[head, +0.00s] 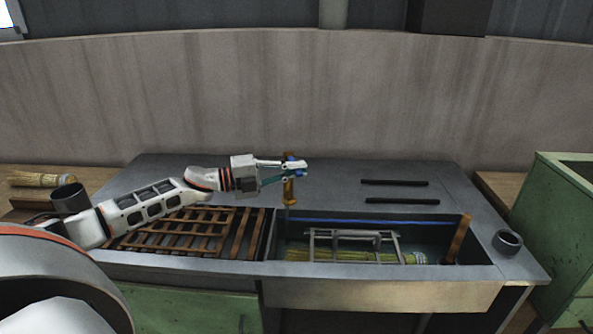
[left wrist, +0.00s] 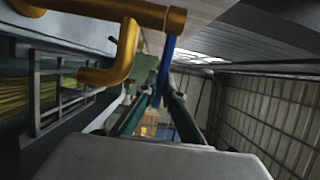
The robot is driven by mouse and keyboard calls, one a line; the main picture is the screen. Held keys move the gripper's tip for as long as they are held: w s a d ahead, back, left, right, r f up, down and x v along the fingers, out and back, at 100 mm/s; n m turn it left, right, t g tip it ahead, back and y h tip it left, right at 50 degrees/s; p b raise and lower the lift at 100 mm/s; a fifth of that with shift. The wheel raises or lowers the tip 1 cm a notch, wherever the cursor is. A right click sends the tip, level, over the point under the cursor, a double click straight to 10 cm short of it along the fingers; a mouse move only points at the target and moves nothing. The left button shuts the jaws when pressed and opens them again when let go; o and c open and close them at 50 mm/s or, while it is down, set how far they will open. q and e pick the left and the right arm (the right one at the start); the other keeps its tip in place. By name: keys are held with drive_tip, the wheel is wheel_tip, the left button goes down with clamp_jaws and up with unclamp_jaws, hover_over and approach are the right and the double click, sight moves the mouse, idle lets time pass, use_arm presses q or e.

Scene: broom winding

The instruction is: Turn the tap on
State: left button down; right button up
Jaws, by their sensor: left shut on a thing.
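The brass tap (head: 289,190) stands at the back edge of the sink, with its spout over the basin. In the left wrist view its curved brass spout (left wrist: 122,62) is close at the upper left, and a blue lever (left wrist: 167,66) hangs from the brass body. My left gripper (head: 296,169) reaches in from the left at the tap and is shut on the blue lever. The fingers cover part of the lever. I cannot tell clearly whether water runs from the spout. My right gripper is out of view.
The sink (head: 455,272) holds a metal rack (head: 355,235), straw brooms (head: 300,255) and a wooden handle (head: 458,238). A brown slatted rack (head: 190,232) lies left of it. Two dark bars (head: 395,182) lie behind; a dark cup (head: 507,241) stands at right.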

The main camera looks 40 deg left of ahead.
use_arm(q)
drive_tip(key=c, duration=2.2)
unclamp_jaws()
drive_tip(key=shift+o, duration=0.2)
drive_tip(key=shift+s+a+f, duration=0.1)
drive_tip(key=shift+s+a, duration=0.05)
drive_tip(key=shift+a, duration=0.05)
drive_tip(key=v, duration=1.1)
drive_tip(key=shift+s, duration=0.2)
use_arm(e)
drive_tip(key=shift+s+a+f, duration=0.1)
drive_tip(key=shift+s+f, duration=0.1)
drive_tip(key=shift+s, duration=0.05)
use_arm(q)
drive_tip(key=shift+a, duration=0.1)
